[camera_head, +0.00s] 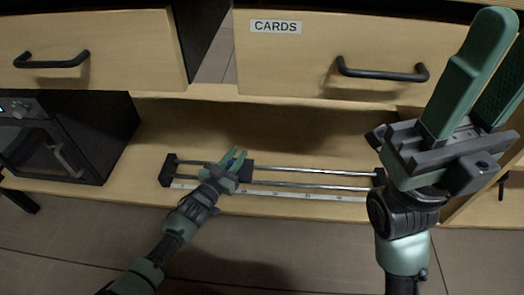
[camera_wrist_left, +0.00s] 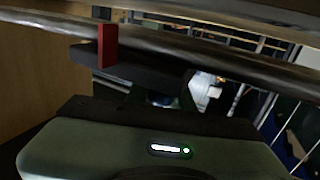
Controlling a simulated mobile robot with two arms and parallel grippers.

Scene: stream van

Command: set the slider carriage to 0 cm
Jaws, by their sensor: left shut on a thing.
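The slider lies on the shelf, with two metal rods (camera_head: 315,172) between a dark left end block (camera_head: 167,169) and a right end block (camera_head: 380,178). Its dark carriage (camera_head: 247,171) sits left of the rail's middle, partly hidden by my left gripper (camera_head: 238,158). That gripper is shut on the carriage. A white scale strip (camera_head: 290,194) runs along the front; its figures are too small to read. In the left wrist view, a red upright piece (camera_wrist_left: 107,46) stands by a rod (camera_wrist_left: 185,52). My right gripper (camera_head: 492,70) is open and empty, held high at the right.
The drawer labelled CARDS (camera_head: 305,60) and another drawer (camera_head: 90,40) overhang the shelf. A dark oven-like box (camera_head: 100,130) stands at the left. The shelf (camera_head: 300,130) behind the rods is clear. My right gripper hides the area right of the rail.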

